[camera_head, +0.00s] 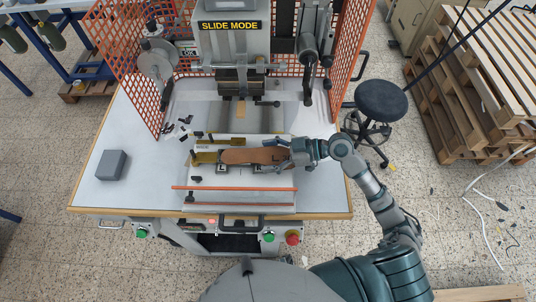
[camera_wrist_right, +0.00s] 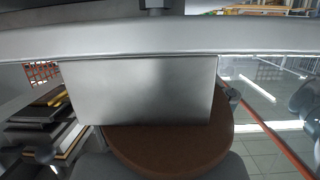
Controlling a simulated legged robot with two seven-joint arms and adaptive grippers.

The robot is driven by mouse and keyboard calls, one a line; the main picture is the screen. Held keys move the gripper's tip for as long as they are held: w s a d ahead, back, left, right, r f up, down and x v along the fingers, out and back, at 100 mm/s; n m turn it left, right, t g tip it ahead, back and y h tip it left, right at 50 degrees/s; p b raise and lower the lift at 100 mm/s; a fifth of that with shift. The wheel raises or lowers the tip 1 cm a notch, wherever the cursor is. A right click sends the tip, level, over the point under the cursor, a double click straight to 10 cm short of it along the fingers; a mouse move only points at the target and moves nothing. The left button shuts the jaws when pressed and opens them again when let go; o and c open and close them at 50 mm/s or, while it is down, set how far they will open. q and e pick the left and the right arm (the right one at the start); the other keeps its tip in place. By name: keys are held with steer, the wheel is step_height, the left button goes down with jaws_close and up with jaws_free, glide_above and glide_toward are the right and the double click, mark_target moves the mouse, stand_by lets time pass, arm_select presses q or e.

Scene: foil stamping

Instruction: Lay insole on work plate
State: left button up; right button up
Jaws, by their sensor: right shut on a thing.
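The brown insole (camera_head: 248,156) lies lengthwise over the work plate (camera_head: 206,158) of the stamping machine in the head view; I cannot tell if it rests fully on it. My right gripper (camera_head: 284,153) is shut on the insole's right end. In the right wrist view the brown insole (camera_wrist_right: 165,148) fills the lower middle, partly hidden behind a grey metal block (camera_wrist_right: 140,90). The left gripper is not in view.
The stamping head marked SLIDE MODE (camera_head: 230,27) stands above and behind the plate. Orange mesh guards (camera_head: 350,45) flank it. A grey box (camera_head: 111,165) sits at the table's left. An orange bar (camera_head: 235,188) runs in front of the plate.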

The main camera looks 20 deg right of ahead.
steer(key=shift+f, duration=0.2)
steer(key=o, duration=1)
steer(key=shift+d, duration=0.15)
steer(key=v, duration=1.2)
